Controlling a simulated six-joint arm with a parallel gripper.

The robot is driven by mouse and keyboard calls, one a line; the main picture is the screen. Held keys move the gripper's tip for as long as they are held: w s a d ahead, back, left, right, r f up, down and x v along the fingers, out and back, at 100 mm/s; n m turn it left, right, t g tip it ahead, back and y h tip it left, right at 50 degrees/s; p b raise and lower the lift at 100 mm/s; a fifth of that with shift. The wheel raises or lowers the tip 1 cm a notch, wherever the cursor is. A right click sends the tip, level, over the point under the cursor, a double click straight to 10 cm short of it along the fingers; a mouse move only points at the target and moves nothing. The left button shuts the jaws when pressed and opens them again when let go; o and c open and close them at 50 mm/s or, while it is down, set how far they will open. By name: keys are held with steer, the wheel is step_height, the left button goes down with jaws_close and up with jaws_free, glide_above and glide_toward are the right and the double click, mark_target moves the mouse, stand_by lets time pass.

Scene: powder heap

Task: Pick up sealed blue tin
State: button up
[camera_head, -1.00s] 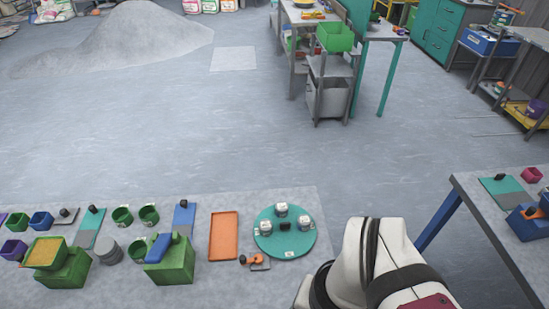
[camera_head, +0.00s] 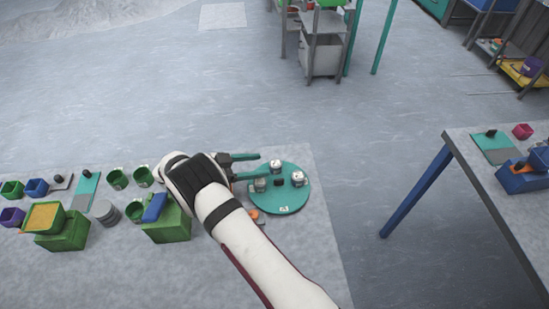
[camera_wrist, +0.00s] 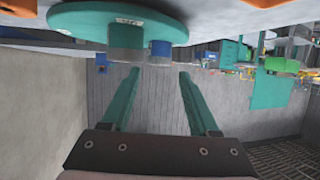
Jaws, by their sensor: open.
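A round teal tray (camera_head: 281,204) carries three small tins with pale tops around a dark knob in the head view. Their body colours cannot be told there. In the wrist view, where the scene appears upside down, the tray (camera_wrist: 90,22) shows at the top.
The grey bench holds green blocks (camera_head: 167,222), a blue piece (camera_head: 155,207), green cups (camera_head: 118,179) and grey discs (camera_head: 104,211) to the left. A small orange item (camera_head: 254,214) lies near the tray. Open floor lies behind. A second table (camera_head: 470,190) stands right.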

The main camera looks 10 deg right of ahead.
mark_target(275, 163)
steer(key=x, duration=0.6)
steer(key=shift+d+f, duration=0.1)
steer(key=shift+d, duration=0.15)
jaws_close()
